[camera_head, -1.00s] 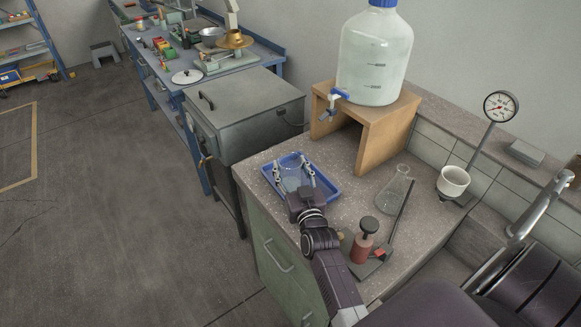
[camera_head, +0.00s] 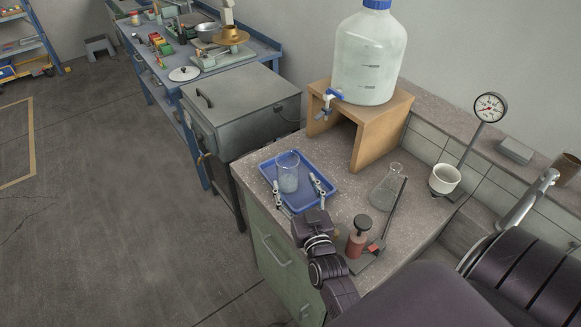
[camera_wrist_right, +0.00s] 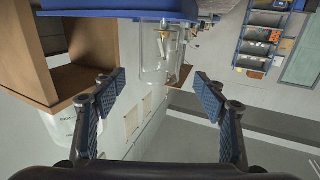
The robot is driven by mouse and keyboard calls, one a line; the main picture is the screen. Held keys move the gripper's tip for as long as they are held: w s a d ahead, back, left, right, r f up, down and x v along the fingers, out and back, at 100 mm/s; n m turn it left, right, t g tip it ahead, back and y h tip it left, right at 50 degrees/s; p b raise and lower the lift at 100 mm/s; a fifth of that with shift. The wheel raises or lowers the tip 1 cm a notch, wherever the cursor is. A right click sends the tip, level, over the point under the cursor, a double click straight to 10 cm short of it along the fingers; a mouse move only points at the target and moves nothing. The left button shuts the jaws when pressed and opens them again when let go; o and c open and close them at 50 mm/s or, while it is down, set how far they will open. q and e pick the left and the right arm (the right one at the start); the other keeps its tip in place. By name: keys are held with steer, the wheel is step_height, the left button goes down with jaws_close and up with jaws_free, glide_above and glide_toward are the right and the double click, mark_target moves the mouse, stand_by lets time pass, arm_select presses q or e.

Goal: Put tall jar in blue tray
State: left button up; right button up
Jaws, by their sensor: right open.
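The tall jar (camera_head: 287,174), a clear glass cylinder, stands upright in the blue tray (camera_head: 313,164) near its far left side. The tray lies on the speckled bench top. My right gripper (camera_head: 296,183) is open and empty. Its fingers are spread on the near side of the jar, over the tray, and appear apart from the jar. In the right wrist view the jar (camera_wrist_right: 158,58) shows ahead of the open fingers (camera_wrist_right: 160,84), with the blue tray (camera_wrist_right: 120,15) at the top edge. My left gripper is not in view.
A wooden stand (camera_head: 368,130) with a large water bottle (camera_head: 368,60) is behind the tray. A conical flask (camera_head: 388,188), a red bottle (camera_head: 357,240) and a rod stand (camera_head: 388,222) are to the right. A grey metal box (camera_head: 240,105) is left of the bench.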

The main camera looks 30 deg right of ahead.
steer(key=shift+p+v, duration=0.4)
steer(key=shift+v, duration=1.45)
